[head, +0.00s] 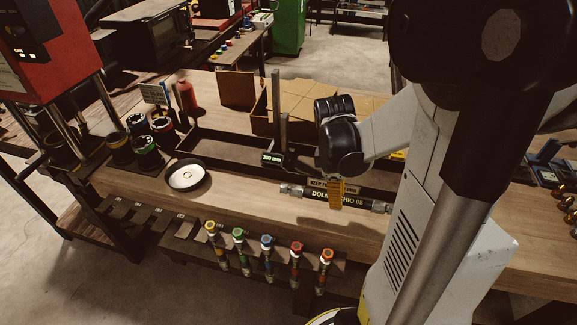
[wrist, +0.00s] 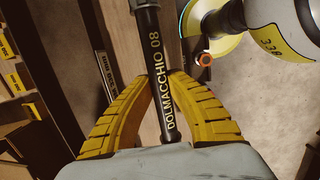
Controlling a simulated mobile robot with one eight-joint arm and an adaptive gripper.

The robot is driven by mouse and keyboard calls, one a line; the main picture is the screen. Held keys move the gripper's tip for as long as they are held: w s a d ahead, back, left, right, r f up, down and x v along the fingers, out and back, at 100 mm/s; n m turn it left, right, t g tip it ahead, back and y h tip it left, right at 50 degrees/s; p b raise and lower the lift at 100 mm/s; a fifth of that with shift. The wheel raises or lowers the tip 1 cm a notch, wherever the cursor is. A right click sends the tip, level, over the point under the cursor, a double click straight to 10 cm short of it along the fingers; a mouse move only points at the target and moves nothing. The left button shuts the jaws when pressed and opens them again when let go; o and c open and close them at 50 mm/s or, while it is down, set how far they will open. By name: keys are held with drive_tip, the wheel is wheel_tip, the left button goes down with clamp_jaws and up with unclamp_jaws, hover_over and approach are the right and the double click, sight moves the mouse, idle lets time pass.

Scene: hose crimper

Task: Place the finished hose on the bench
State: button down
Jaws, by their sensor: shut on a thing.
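The finished hose (head: 318,194) is black, lettered "DOLMACCHIO 08", with metal fittings at both ends. In the head view it lies roughly level across the front part of the wooden bench (head: 245,208). I cannot tell whether it touches the bench top or hangs just above it. My gripper (head: 337,195) reaches down from above, its yellow fingers shut around the middle of the hose. In the wrist view the hose (wrist: 148,38) runs lengthwise between the ridged yellow fingers of the gripper (wrist: 162,85). Its lower end is hidden behind my gripper's body there.
Cardboard boxes (head: 318,100) stand behind. Several colour-capped fittings (head: 267,243) hang along the front edge. Bare wood shows between dish and hose.

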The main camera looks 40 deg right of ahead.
drive_tip(key=b, duration=0.1)
hover_over(323, 208)
wheel_tip(323, 208, down, 3)
drive_tip(key=shift+w+a+r, duration=0.1)
drive_tip(key=shift+w+a, duration=0.05)
drive_tip(key=shift+f+b, duration=0.75)
drive_tip(key=shift+f, duration=1.25)
drive_tip(key=shift+f, duration=0.15)
drive_tip(key=c, duration=1.4)
unclamp_jaws()
